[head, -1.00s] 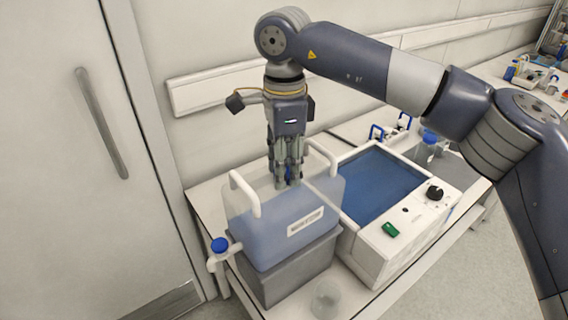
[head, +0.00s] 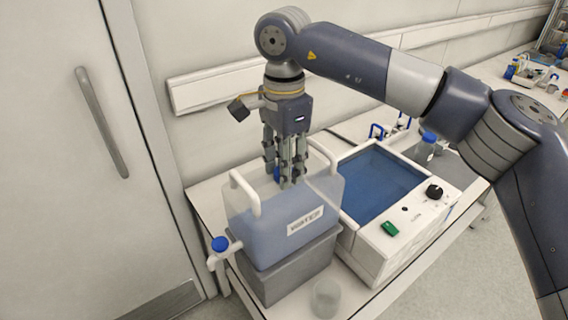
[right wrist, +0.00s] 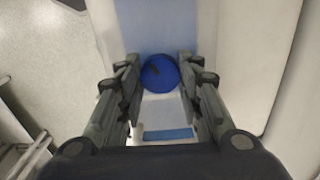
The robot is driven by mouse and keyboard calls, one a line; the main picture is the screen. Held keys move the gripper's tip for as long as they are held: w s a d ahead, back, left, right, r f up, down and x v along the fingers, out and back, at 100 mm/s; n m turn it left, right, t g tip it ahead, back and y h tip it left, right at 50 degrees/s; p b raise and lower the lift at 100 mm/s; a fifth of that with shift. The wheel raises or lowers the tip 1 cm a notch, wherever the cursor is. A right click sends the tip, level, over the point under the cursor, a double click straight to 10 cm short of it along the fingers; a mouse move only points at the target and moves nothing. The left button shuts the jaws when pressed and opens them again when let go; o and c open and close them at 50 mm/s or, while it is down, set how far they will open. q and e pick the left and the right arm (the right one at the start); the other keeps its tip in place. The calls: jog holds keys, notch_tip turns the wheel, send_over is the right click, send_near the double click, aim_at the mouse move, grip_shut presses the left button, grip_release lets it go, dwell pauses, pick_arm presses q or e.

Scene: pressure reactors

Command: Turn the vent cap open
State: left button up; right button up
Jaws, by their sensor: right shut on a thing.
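The vent cap (right wrist: 160,73) is round and blue with a dark mark on its top, and it sits on top of the carboy. In the right wrist view it lies between the two fingers of my right gripper (right wrist: 159,75), which are shut on it from both sides. In the head view my right gripper (head: 285,180) points straight down at the top of the carboy (head: 285,235), a translucent container with blue contents, white handles and a label. The gripper's fingers hide most of the cap there. My left gripper is not in view.
The carboy stands on a grey block (head: 295,272). A blue spigot cap (head: 220,244) sticks out at its left. A white device with a blue lid (head: 378,185) stands close at the right. A clear beaker (head: 325,298) is at the table's front edge.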

jog(key=shift+r, duration=0.1)
jog(key=o, duration=1.1)
jog(key=shift+c, duration=0.2)
notch_tip(320, 180, up, 12)
